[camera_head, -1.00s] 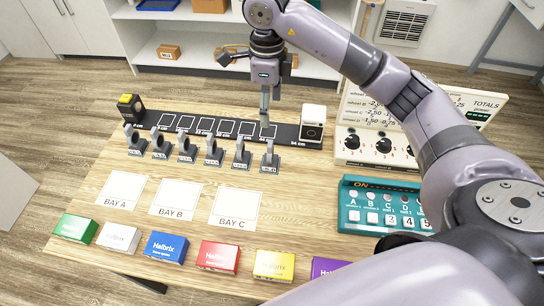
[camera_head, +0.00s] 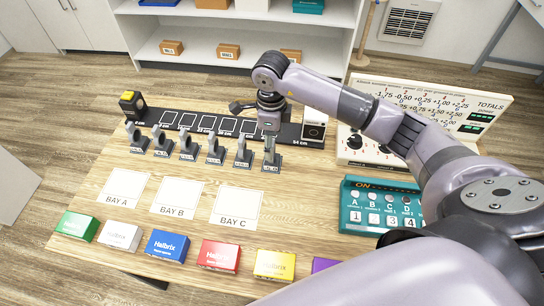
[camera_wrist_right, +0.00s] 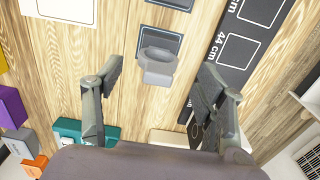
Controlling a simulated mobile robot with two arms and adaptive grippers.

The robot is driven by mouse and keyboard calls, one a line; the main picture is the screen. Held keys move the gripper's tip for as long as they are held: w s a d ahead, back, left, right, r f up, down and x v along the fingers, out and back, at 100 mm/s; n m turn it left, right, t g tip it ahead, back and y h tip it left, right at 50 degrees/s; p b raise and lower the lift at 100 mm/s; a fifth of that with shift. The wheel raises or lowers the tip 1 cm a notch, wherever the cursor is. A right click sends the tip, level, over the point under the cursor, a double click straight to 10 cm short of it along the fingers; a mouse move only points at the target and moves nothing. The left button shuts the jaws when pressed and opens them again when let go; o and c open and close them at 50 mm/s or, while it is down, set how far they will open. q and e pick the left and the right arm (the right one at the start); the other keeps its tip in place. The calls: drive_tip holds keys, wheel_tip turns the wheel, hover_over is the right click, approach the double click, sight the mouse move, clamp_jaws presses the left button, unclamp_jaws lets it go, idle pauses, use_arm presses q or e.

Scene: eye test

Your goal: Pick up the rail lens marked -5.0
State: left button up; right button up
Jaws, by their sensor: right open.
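Several grey rail lenses stand upright in a row on dark bases on the wooden table, among them the leftmost one (camera_head: 138,139). Their markings are too small to read, so I cannot tell which is -5.0. My right gripper (camera_head: 269,140) is over the rightmost lens (camera_head: 270,157) and partly hides it. In the right wrist view my right gripper (camera_wrist_right: 161,74) is open and empty. A lens (camera_wrist_right: 157,66) on a dark base shows between and beyond its two fingers, with no visible contact. My left gripper is not in view.
A black rail (camera_head: 222,126) with outlined slots lies behind the lenses, with a white block (camera_head: 314,124) at its right end. Paper bay sheets (camera_head: 180,197) lie in front. Coloured boxes (camera_head: 166,245) line the front edge. A teal button panel (camera_head: 362,220) stands right.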

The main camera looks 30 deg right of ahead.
wheel_tip(320, 180, down, 5)
drive_tip(key=shift+s+p, duration=0.15)
drive_tip(key=shift+p, duration=0.55)
drive_tip(key=shift+c, duration=0.4)
drive_tip(key=c, duration=1.2)
drive_tip(key=shift+c, duration=0.3)
drive_tip(key=shift+r, duration=0.15)
